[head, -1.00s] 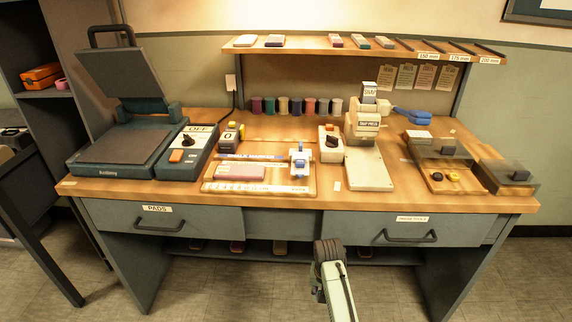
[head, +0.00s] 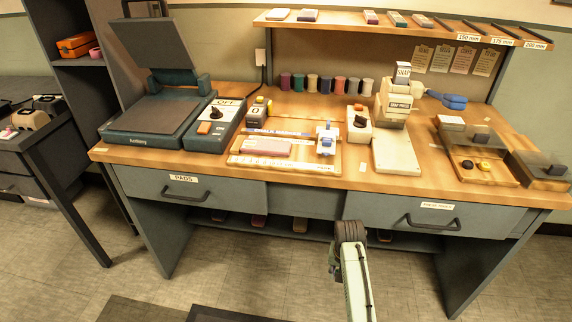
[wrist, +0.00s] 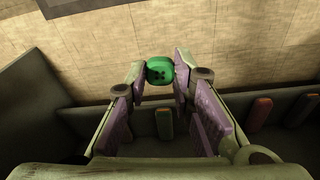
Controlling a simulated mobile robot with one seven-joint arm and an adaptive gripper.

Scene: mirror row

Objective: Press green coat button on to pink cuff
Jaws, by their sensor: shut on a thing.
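The green coat button (wrist: 160,71) shows in the wrist view between my fingertips, its holes facing the camera. My gripper (wrist: 160,76) is shut on it. In the head view my gripper (head: 349,232) is in front of the bench, below the drawer line, and the button cannot be seen there. I cannot make out a pink cuff for certain. A flat pink piece (head: 265,147) lies on the marking board on the bench, and a small pink thing (head: 8,133) lies on the left side table.
A snap press (head: 395,145) stands on the bench (head: 345,178). A heat press (head: 150,130) with its lid up stands at the left. Black and yellow buttons lie in a tray (head: 488,180) at the right. Drawers and a low shelf are under the bench; open floor lies in front.

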